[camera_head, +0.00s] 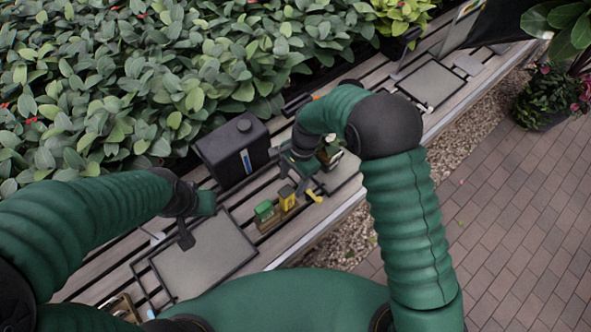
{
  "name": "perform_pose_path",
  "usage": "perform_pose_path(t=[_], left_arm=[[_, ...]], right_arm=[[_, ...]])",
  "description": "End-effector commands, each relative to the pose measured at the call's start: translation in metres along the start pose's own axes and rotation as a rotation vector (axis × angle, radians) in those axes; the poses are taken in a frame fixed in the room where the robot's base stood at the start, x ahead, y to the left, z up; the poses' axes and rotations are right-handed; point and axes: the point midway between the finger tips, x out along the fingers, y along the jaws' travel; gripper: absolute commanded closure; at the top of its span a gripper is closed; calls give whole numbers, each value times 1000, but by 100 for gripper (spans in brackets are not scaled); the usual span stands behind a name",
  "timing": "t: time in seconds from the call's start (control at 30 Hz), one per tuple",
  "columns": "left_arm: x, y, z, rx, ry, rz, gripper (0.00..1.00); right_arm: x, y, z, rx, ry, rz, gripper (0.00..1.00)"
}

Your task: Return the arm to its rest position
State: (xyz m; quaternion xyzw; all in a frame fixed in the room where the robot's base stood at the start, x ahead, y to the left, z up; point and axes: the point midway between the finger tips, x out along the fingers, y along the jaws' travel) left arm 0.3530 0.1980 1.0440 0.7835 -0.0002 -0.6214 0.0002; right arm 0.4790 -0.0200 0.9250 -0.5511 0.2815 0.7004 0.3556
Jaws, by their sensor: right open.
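My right arm comes in from the right, bends over at a dark elbow and reaches down to the slatted bench (292,240). My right gripper (307,186) is open above small items near the bench's middle; what lies right under it is partly hidden. My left gripper (188,234) hangs over the left framed grey panel (205,262); its jaws are too dark and small to read. Between the two grippers stand a green block (264,211) and a yellow block (287,197).
A black canister (233,150) stands at the bench's back, left of my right gripper. Another framed grey panel (431,84) lies farther along the bench. Dense leafy plants (130,80) line the back.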

Motion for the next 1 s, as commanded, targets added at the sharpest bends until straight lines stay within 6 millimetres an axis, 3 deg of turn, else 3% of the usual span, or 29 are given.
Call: perform_pose_path(t=[0.1,0.2,0.47,0.57,0.67,0.8,0.9,1.0], left_arm=[[4,0,1,0,0,0,70],[6,0,1,0,0,0,70],[6,0,1,0,0,0,70],[6,0,1,0,0,0,70],[6,0,1,0,0,0,70],[6,0,1,0,0,0,70],[6,0,1,0,0,0,70],[6,0,1,0,0,0,70]], right_arm=[[-31,-1,-1,0,2,-4,44],[-49,-1,-1,0,1,-2,44],[-62,0,-1,-1,1,1,44],[-72,12,-8,-53,27,-14,44],[-94,51,-25,-223,110,-44,44],[-121,129,-42,-569,274,-53,44],[-127,175,-43,-779,369,-31,44],[-127,199,-41,-908,422,-9,44]])
